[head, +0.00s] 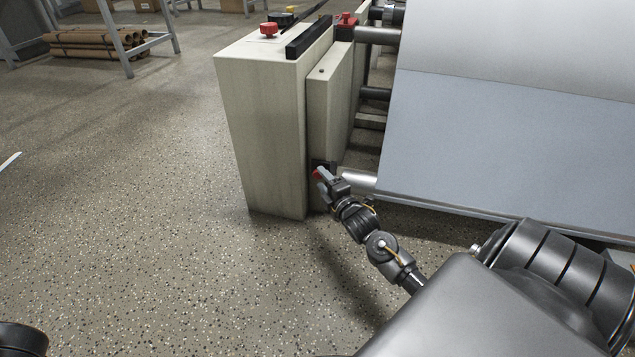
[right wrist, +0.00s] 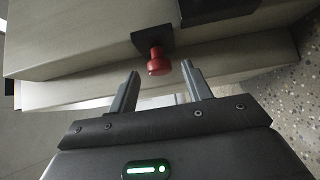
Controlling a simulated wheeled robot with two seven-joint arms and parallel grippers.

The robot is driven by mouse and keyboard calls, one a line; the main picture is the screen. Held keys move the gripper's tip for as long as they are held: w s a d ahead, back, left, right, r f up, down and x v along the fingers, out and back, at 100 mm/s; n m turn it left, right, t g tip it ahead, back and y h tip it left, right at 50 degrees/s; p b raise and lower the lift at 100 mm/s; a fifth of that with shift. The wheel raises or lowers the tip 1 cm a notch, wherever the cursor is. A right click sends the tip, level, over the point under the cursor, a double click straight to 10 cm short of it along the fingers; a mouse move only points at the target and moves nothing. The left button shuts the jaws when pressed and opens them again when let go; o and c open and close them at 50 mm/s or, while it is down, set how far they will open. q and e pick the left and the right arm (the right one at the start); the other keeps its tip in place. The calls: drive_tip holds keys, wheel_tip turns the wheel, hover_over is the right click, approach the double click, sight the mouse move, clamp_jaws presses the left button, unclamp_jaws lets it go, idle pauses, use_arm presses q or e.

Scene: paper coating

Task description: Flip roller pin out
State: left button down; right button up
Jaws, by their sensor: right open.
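The roller pin (right wrist: 158,62) is a red knob on a dark square bracket (right wrist: 152,38) fixed to the cream machine side. In the head view the red pin (head: 317,174) shows low on the machine's inner panel, partly covered by my right gripper (head: 326,180). In the right wrist view my right gripper (right wrist: 160,72) is open, with one finger on each side of the knob's near end. No finger visibly touches it. A silver roller end (head: 360,180) shows just right of the gripper in the head view. My left gripper is not in view.
The cream machine cabinet (head: 262,120) stands left of the pin. A wide grey-blue paper sheet (head: 500,140) slopes down on the right. Another red knob (head: 268,29) sits on the cabinet top. Speckled floor (head: 130,200) is open at left; brown rolls (head: 95,42) lie far back.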

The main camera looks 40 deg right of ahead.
sight(319, 176)
drive_tip(key=shift+w+d+b, duration=0.2)
drive_tip(key=shift+w+b, duration=0.15)
drive_tip(key=shift+w, duration=0.55)
drive_tip(key=shift+w+d+b, duration=0.15)
drive_tip(key=shift+w+b, duration=0.2)
drive_tip(key=shift+w, duration=0.5)
clamp_jaws()
